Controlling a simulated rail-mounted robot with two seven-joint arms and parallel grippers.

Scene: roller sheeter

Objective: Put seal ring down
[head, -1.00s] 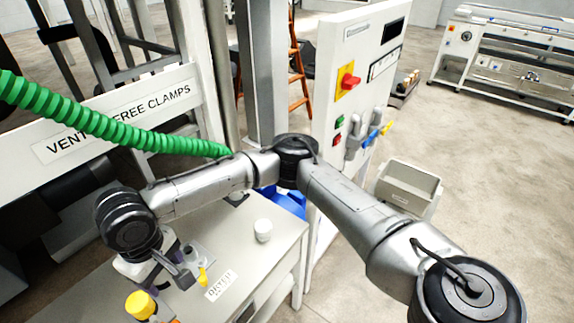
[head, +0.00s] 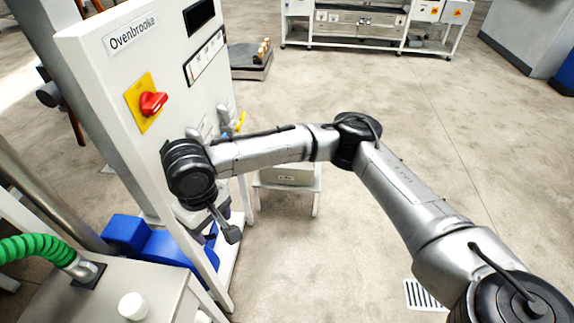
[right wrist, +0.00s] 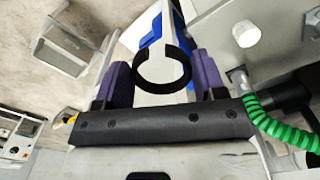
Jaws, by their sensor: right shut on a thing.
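My right gripper (head: 211,232) hangs in front of the grey cabinet in the head view, partly hidden by its own wrist. In the right wrist view the right gripper (right wrist: 161,76) has two purple fingers, shut on a black seal ring (right wrist: 187,72). The ring is thin and round, and its open middle faces the camera. It is held clear of the surfaces that I can make out. I cannot pick out the ring in the head view. My left gripper is in neither current view.
The cabinet (head: 118,70) marked Ovenbrooke has a red switch (head: 153,103). A pale bench (head: 80,300) with a white knob (head: 133,306) and green hose (head: 35,246) lies lower left. Blue parts (head: 150,245) sit behind it.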

